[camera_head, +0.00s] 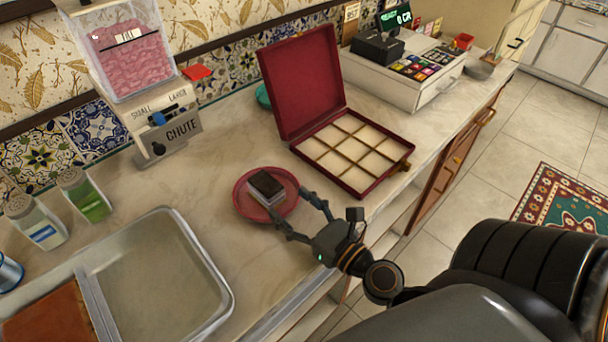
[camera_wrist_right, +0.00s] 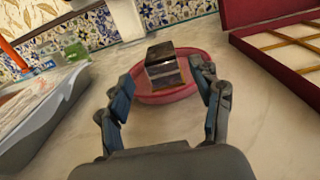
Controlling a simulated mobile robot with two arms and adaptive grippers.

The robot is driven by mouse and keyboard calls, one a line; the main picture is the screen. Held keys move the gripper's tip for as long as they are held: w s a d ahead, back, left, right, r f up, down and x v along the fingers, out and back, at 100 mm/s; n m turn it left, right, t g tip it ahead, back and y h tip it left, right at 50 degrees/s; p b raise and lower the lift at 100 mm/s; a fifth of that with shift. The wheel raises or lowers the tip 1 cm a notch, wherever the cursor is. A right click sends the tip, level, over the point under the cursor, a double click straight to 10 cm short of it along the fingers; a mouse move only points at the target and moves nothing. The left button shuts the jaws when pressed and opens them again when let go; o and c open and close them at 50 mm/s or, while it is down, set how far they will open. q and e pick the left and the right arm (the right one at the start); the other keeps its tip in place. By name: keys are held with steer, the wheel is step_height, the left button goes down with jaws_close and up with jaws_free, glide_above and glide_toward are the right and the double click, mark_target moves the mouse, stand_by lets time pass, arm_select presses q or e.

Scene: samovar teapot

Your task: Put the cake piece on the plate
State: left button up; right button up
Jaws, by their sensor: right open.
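The cake piece (camera_head: 266,187), dark on top with lighter sides, sits on the pink-red plate (camera_head: 241,205) on the counter. In the right wrist view the cake piece (camera_wrist_right: 165,68) stands upright on the plate (camera_wrist_right: 178,95). My right gripper (camera_head: 302,214) is open at the plate's right side. In the right wrist view its fingers (camera_wrist_right: 163,92) are spread to either side of the cake piece, apart from it, with nothing between them in their grip. My left gripper is not in view.
An open red box (camera_head: 352,152) with empty compartments stands right of the plate. A metal tray (camera_head: 160,275) with a brown slab (camera_head: 48,318) is at the front left. A chute dispenser (camera_head: 165,125), shakers (camera_head: 85,195) and a cash register (camera_head: 400,70) line the counter. Bare counter lies around the plate.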

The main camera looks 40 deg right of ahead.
steer(key=shift+s+d+f+b, duration=0.15)
steer(key=shift+s+b, duration=0.2)
steer(key=shift+s, duration=0.2)
steer(key=shift+s+f+b, duration=0.1)
steer(key=shift+s+b, duration=0.25)
steer(key=shift+s, duration=0.2)
steer(key=shift+s+r, duration=0.25)
steer(key=shift+s, duration=0.2)
